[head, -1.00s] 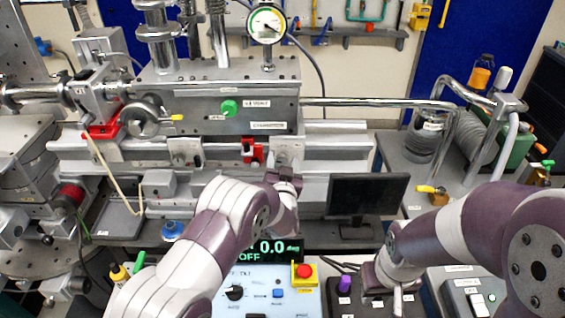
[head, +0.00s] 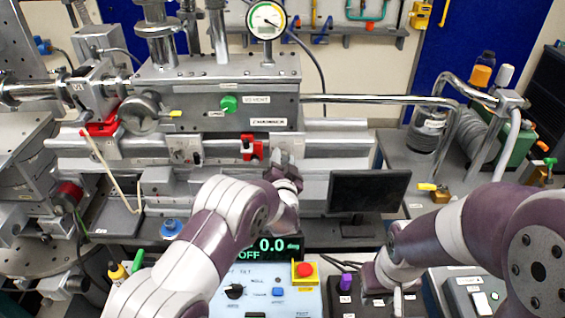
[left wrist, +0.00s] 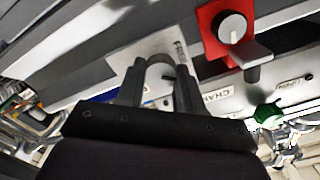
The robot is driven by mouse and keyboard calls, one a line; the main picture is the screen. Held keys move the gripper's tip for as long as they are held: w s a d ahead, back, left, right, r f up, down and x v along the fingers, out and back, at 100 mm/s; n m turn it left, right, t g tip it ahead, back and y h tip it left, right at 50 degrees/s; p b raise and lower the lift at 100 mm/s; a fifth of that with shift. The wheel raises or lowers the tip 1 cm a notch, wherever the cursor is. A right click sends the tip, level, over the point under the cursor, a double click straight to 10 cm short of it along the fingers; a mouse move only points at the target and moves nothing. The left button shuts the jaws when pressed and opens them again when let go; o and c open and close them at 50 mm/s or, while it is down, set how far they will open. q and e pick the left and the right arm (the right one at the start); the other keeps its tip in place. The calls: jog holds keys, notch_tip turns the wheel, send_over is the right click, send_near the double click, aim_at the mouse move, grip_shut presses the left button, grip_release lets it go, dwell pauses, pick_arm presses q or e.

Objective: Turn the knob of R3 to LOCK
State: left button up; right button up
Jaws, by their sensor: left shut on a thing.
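My left gripper (left wrist: 158,88) is shut on a grey rounded knob (left wrist: 160,70), with one finger on each side of it. The knob sits on a pale plate (left wrist: 143,48) lettered FREE. In the head view my left gripper (head: 284,166) is at the rail front, right of the red bracket (head: 252,147), and hides the knob. No R3 label is readable, and I cannot tell the knob's setting. My right arm's end (head: 375,277) is low over the dark control box at the right; its fingers cannot be made out.
Beside the held knob is a red block (left wrist: 215,22) with a silver knob and grey lever. A green knob (head: 228,104) is on the chamber above. A dark monitor (head: 368,191) stands right of my left gripper. A control panel with a red button (head: 305,270) is below.

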pick_arm(q)
jog(key=m, duration=0.5)
jog(key=shift+d+m, duration=0.1)
jog(key=shift+m, duration=0.2)
jog(key=m, duration=0.5)
jog(key=shift+f, duration=0.2)
jog(key=shift+m, duration=0.3)
jog(key=o, duration=1)
jog(key=shift+o, duration=0.2)
jog(key=shift+s+d, duration=0.1)
jog(key=s+b, duration=0.2)
jog(key=s, duration=1)
jog(key=shift+s, duration=0.35)
